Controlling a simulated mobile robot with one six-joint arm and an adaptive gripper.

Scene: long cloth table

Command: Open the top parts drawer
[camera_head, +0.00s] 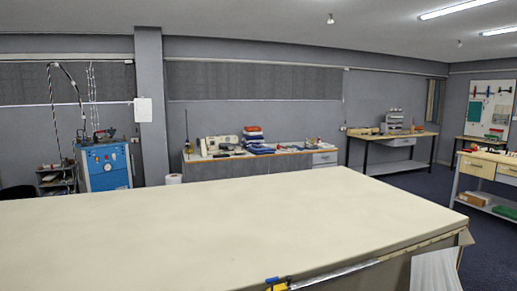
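My gripper is not in view. I cannot tell for sure which thing is the top parts drawer. A small grey unit (394,121) stands on the wood-topped bench at the back right, too small to make out any drawers. A white drawer front (324,158) shows at the right end of the low back bench and looks closed. A wooden drawer front (477,167) shows under the bench at the right edge, also apparently closed.
The long cloth table (200,222) fills the foreground, its top mostly bare, with a blue and orange item (277,284) at its front edge. A blue machine (105,166) stands at the left. Dark floor (425,183) is clear between the table and the right benches.

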